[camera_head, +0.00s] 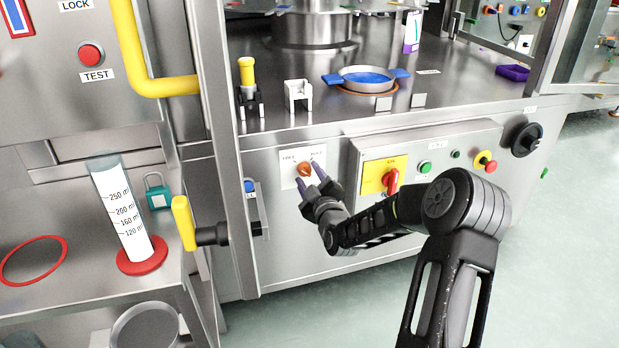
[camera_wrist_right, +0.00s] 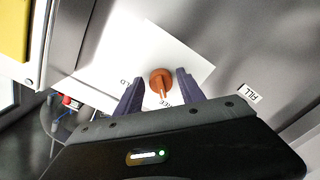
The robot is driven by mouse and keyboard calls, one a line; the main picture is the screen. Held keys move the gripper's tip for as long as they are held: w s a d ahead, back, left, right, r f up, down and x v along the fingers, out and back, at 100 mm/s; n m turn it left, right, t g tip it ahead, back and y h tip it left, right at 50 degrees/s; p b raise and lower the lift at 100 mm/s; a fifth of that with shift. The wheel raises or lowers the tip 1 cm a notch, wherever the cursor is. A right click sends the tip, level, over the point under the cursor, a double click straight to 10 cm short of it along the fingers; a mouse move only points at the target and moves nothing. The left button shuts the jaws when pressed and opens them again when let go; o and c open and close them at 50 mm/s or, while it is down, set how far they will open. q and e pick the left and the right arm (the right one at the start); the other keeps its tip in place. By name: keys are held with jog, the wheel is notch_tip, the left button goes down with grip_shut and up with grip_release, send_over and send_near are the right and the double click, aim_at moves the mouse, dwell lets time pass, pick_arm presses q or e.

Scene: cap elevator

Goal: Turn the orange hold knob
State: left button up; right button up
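The orange hold knob (camera_head: 304,169) sits on a white label plate (camera_head: 289,182) on the steel front panel. In the right wrist view the knob (camera_wrist_right: 161,80) shows its round body and a pointer toward the gripper. My right gripper (camera_head: 311,180) is at the knob, with its two purple fingers apart. In the right wrist view the right gripper (camera_wrist_right: 160,90) has one finger on each side of the knob, with a visible gap to each. Part of the plate's lettering is hidden by the fingers. My left gripper is not in view.
To the right is a control box with a red switch on a yellow plate (camera_head: 388,178), a green button (camera_head: 425,167) and a red-yellow stop button (camera_head: 485,161). A steel post (camera_head: 222,150) and a yellow handle (camera_head: 184,222) stand to the left.

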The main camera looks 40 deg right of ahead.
grip_shut()
